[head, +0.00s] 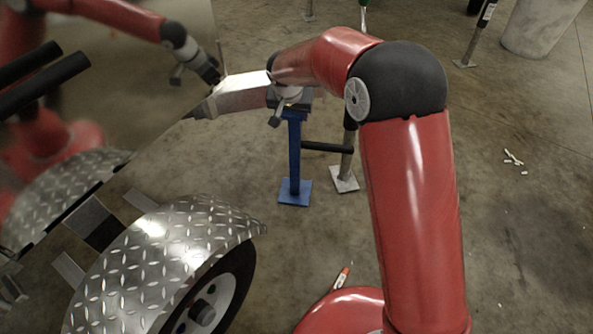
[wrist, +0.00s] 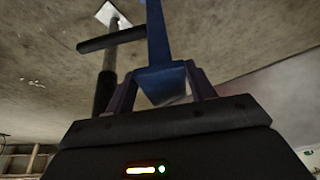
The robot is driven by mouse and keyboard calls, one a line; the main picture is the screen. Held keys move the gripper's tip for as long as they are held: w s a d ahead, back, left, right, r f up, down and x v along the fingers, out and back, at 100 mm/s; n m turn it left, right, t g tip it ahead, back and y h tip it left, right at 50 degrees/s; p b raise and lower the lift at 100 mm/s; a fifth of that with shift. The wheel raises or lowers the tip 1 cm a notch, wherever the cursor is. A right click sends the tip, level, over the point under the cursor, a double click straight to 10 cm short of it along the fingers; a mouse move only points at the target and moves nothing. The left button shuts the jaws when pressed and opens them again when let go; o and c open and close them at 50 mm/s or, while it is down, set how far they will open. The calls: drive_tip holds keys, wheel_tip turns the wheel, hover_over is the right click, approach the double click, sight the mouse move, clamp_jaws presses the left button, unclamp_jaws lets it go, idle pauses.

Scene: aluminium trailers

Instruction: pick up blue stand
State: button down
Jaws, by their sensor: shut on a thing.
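The blue stand (head: 295,155) has a blue post and a square blue base plate, and it is upright in the head view. My gripper (head: 288,103) is at the top of the post, largely hidden by my own wrist. In the wrist view the blue stand (wrist: 158,45) runs up between the two fingers of my gripper (wrist: 162,88), which are shut on its wider top part. I cannot tell whether the base plate touches the floor.
A second stand, grey with a black crossbar (head: 327,147), is close on the right. A trailer's tread-plate fender (head: 165,265) and wheel are at lower left. A pale bin (head: 540,25) stands far right. Floor at right is mostly clear.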

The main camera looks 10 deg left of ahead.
drive_tip(key=shift+w+a+r, duration=0.1)
drive_tip(key=shift+r, duration=0.15)
drive_tip(key=shift+r, duration=0.15)
